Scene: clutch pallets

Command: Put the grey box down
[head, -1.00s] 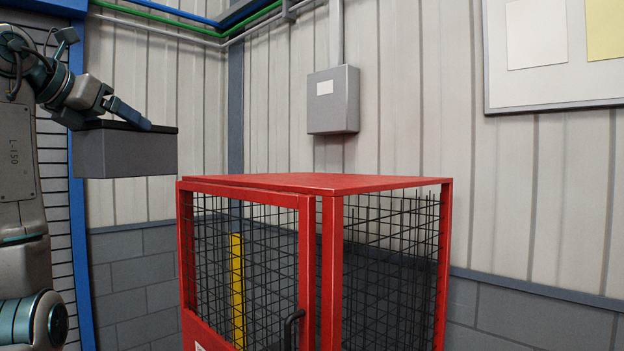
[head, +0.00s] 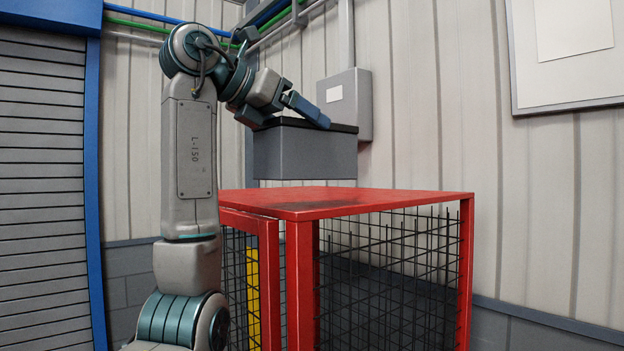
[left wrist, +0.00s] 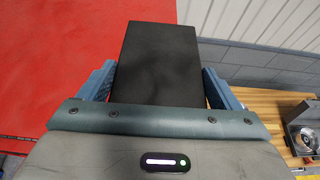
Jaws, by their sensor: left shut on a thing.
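The grey box (head: 305,156) with a dark top hangs in the air in the head view, a little above the red cage's top panel (head: 400,200). A gap and a dark shadow on the panel show beneath it. My left gripper (head: 306,107) is shut on the box from above. In the left wrist view the box's black top (left wrist: 158,62) sits between the two blue fingers (left wrist: 158,85), with the red panel (left wrist: 60,60) below and to the left. The box's underside is hidden. My right gripper is not in view.
The red cage has mesh sides (head: 390,275). A grey wall box (head: 352,100) is on the wall behind the held box. A blue-framed shutter (head: 45,180) stands at the left. The wrist view shows a wooden surface (left wrist: 265,110) at the right. The visible red top is bare.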

